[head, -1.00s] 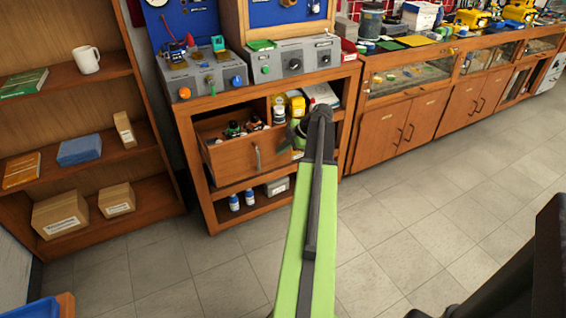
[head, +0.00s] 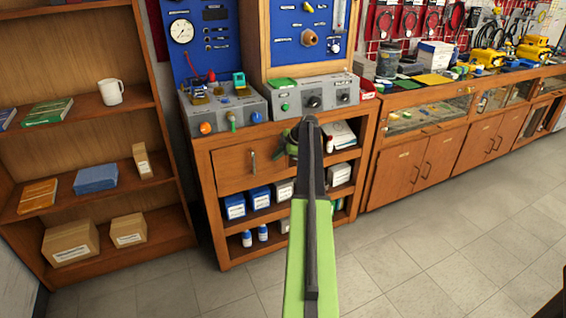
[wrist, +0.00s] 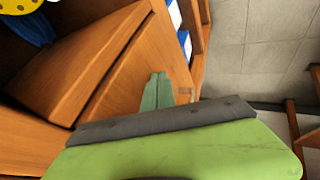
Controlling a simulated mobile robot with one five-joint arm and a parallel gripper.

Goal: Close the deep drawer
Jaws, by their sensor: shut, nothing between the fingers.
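The deep drawer (head: 228,172) is a wooden front with an upright metal handle (head: 253,162) in the bench under the grey control boxes. Its front looks flush with the bench frame, and its inside is hidden. My gripper (head: 291,141) is mostly hidden behind my arm, at the drawer's right end and right of the handle. In the wrist view its green fingers (wrist: 157,91) are together and empty, in front of a wooden panel (wrist: 130,75). I cannot tell whether they touch it.
Blue and white boxes (head: 260,197) and blue-capped bottles (head: 262,233) stand on the shelves below. The bench top (head: 215,133) overhangs the drawer. A bookcase (head: 165,200) stands at left and cabinets (head: 400,175) at right. The tiled floor (head: 420,260) in front is clear.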

